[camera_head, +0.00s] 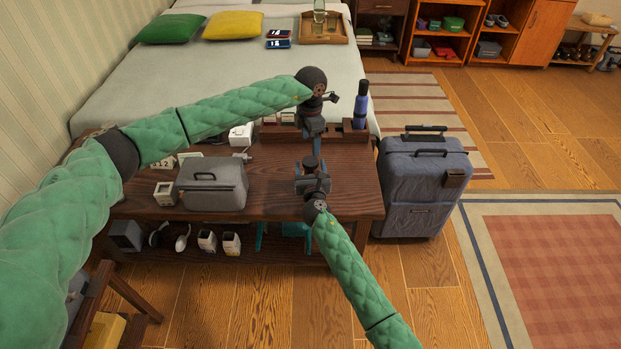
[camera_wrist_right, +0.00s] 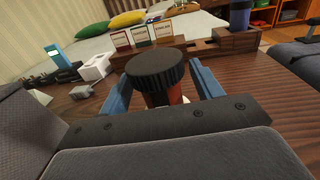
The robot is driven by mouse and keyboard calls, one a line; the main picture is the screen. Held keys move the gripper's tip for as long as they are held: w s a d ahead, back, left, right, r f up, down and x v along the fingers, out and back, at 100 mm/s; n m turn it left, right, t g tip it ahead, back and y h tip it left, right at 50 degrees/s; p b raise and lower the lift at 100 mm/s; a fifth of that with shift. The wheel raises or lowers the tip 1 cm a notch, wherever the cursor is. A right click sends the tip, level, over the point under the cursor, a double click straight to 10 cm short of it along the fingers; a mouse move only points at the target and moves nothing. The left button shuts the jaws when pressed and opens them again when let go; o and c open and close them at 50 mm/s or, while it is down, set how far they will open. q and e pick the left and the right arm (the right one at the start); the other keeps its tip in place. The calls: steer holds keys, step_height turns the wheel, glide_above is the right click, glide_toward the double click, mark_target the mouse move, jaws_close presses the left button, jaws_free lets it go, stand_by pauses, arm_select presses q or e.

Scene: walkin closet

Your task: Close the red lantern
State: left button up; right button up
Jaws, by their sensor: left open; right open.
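The red lantern (camera_wrist_right: 156,99) stands on the dark wooden bench, with a wide ribbed black cap (camera_wrist_right: 154,68) on top. In the right wrist view it is between the two blue fingers of my right gripper (camera_wrist_right: 165,92), which is open around it; I cannot tell whether they touch it. Its lower part is hidden by the gripper body. In the head view my right gripper (camera_head: 313,172) is at the bench's right half, and the black cap (camera_head: 311,162) shows just beyond it. My left gripper (camera_head: 316,145) is open, pointing down behind the lantern.
A grey case (camera_head: 213,184) stands left of the lantern on the bench (camera_head: 345,190). Behind are a wooden organizer (camera_head: 350,134), a blue bottle (camera_head: 361,105) and small cards (camera_wrist_right: 140,35). A blue suitcase (camera_head: 424,185) stands right of the bench. The bench's right end is clear.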

mark_target(311, 161)
steer(key=shift+c, duration=0.5)
jaws_close()
arm_select(q)
steer(key=n, duration=1.3)
steer(key=shift+n, duration=0.3)
steer(key=shift+f, duration=0.1)
steer(key=shift+f, duration=3.9)
